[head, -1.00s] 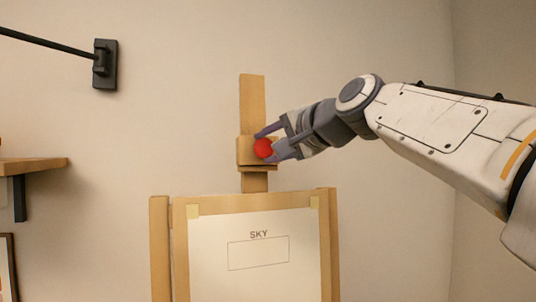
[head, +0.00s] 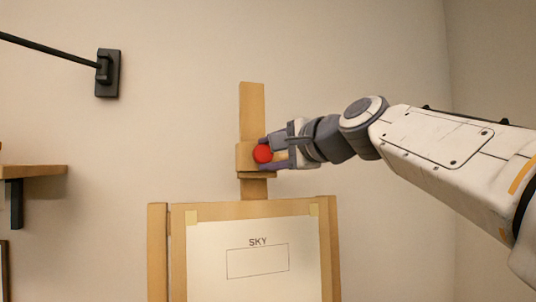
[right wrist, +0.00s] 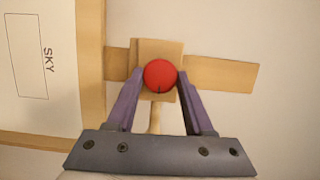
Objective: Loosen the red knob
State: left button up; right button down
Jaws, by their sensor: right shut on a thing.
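The red knob (head: 263,153) sits on the front of the wooden clamp block (head: 244,158) on the easel's upright mast (head: 252,110). My right gripper (head: 266,154) reaches in from the right with its purple fingers at the knob. In the right wrist view the red knob (right wrist: 160,75) lies between the two fingertips of my right gripper (right wrist: 160,82), one on each side, and the gripper is shut on it. A short dark mark shows on the knob's lower edge there. My left gripper is not in view.
Below the clamp stands the wooden easel frame (head: 333,240) with a taped white sheet (head: 215,240) marked "SKY". A wooden shelf (head: 35,170) is at the left, and a black wall bracket (head: 108,73) at the upper left.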

jog(key=shift+c, duration=1.6)
grip_release()
jog(key=shift+d, duration=0.1)
jog(key=shift+s+d, duration=0.2)
jog(key=shift+s, duration=0.15)
jog(key=b+v, duration=0.3)
jog(key=v, duration=0.6)
jog(key=shift+s+b, duration=0.3)
jog(key=shift+d, duration=0.15)
